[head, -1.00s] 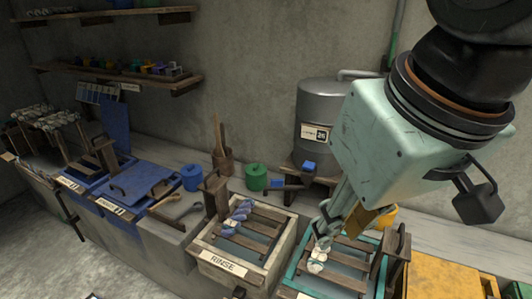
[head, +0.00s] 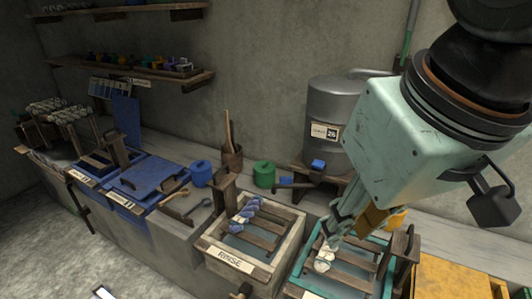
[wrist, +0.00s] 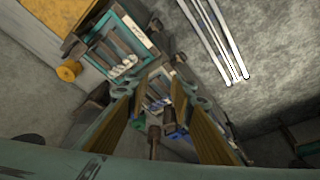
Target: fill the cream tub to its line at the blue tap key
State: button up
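The cream tub is a pale wooden box (head: 287,257) labelled RINSE, in the middle of the head view. Slats lie across it with blue-purple skeins on top, and its liquid level and line are not clear. The blue tap key (head: 317,165) is by the foot of the grey metal tank (head: 342,110), behind and right of the tub. My gripper (head: 340,220) hangs right of the cream tub, above the teal-edged tub. In the wrist view its fingers (wrist: 160,92) stand apart with nothing clearly held between them.
The teal-edged tub (wrist: 93,45) beside it holds a pale skein (wrist: 123,67). Blue-lidded vats (head: 146,182) stand left. A green pot (head: 264,174) and a blue pot (head: 201,173) stand behind on the ledge. Upright wooden posts rise at the tub ends.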

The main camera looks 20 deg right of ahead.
jog(key=shift+c, duration=0.2)
jog(key=shift+w, duration=0.15)
grip_shut()
jog(key=w+d+r+m+g+h+p, duration=0.15)
jog(key=w+d, duration=0.25)
jog(key=w, duration=0.8)
jog(key=w+d+r+m+t+p, duration=0.1)
jog(key=w+d+r+m+p, duration=0.2)
jog(key=w, duration=0.9)
jog(key=shift+w+d+f+m+g+h+p, duration=0.15)
jog(key=shift+w+d+f+m+p, duration=0.6)
jog(key=shift+w+d+f, duration=2.2)
jog(key=shift+w+d+f+m+g+h+p, duration=0.15)
jog(key=shift+w+d+f+m+p, duration=0.9)
jog(key=shift+w, duration=3.45)
jog(key=shift+w+d+f+m+g+h+p, duration=0.1)
jog(key=shift+w+d+f+m+g+p, duration=0.35)
jog(key=shift+w+d+f, duration=2.6)
jog(key=shift+w+a+r, duration=0.65)
jog(key=shift+w+a, duration=0.05)
jog(key=shift+a, duration=0.15)
